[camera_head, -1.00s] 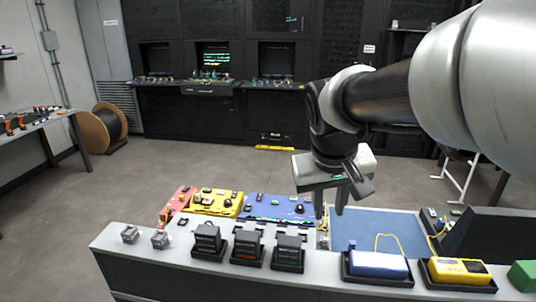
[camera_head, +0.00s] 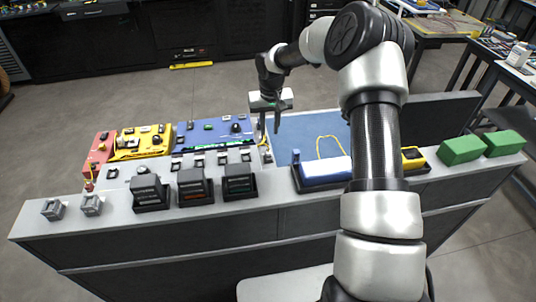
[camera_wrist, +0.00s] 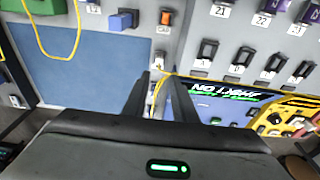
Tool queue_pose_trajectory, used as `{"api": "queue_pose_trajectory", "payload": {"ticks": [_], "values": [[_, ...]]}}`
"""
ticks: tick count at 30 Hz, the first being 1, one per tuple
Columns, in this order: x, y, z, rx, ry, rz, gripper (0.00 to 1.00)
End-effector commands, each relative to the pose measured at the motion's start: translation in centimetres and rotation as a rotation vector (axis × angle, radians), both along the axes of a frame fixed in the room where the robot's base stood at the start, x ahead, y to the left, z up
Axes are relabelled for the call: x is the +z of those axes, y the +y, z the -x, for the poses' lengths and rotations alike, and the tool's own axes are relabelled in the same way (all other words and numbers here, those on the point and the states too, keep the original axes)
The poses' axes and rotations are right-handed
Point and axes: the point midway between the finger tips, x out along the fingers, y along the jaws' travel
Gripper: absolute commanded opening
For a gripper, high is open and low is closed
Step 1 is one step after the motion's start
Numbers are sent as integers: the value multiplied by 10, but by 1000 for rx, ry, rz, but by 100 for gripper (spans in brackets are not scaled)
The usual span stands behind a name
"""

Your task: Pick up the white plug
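My gripper (camera_head: 270,122) is over the bench, at the gap between the blue panel (camera_head: 205,136) and the blue mat (camera_head: 300,135). In the wrist view my gripper (camera_wrist: 161,88) has its two dark fingers apart, with nothing held between them. A small white piece, likely the white plug (camera_wrist: 160,58), shows just beyond the fingertips, with a yellow cable running from it back between the fingers. The plug is too small to make out clearly in the head view, where a bit of yellow cable (camera_head: 265,143) shows below the fingers.
A blue and white device (camera_head: 325,171) stands in a black tray, and my arm partly covers a yellow device (camera_head: 412,157). Green blocks (camera_head: 462,150) sit at right. Several black modules (camera_head: 195,187) line the front. A yellow panel (camera_head: 142,142) lies left. The blue mat is mostly clear.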

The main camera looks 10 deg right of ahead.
Motion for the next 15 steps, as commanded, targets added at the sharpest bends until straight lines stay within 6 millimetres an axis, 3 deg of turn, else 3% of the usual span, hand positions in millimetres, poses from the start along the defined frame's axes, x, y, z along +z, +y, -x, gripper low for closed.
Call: {"api": "queue_pose_trajectory", "payload": {"ticks": [3,9,15], "values": [[-27,1,-3,1,3,-1,25],[-63,1,-9,1,2,-1,25],[-76,0,-12,1,-1,0,25]]}}
